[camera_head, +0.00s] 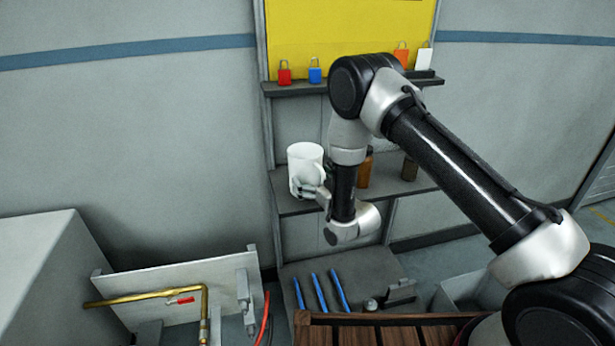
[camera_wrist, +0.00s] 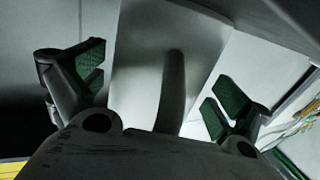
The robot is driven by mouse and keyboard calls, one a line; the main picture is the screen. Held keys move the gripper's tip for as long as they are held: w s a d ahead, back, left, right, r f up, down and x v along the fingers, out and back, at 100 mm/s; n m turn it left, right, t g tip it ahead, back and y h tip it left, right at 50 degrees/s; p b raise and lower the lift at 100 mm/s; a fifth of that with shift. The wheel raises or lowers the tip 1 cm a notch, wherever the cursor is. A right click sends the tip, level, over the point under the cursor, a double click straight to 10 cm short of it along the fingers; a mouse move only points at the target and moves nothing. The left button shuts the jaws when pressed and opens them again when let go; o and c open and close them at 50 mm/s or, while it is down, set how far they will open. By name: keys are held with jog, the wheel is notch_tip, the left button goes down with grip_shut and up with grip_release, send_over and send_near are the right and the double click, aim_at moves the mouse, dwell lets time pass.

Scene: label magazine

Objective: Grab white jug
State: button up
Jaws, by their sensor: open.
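The white jug (camera_head: 304,158) stands upright at the left end of the middle shelf. My gripper (camera_head: 309,188) is at the lower front of the jug and covers part of it. In the wrist view the pale jug (camera_wrist: 140,45) fills the space ahead, with its upright handle (camera_wrist: 173,88) near the middle. The open fingers of my gripper (camera_wrist: 157,85) stand on either side of the handle, with visible gaps to it. The green pads are apart and hold nothing.
The middle shelf (camera_head: 287,205) also holds a brown bottle (camera_head: 364,170) and a dark container (camera_head: 409,168), partly behind my arm. Above is a narrow shelf with padlocks (camera_head: 315,73). Below, a lower surface holds several blue sticks (camera_head: 319,291). Brass piping (camera_head: 150,295) is at lower left.

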jog(key=c, duration=1.4)
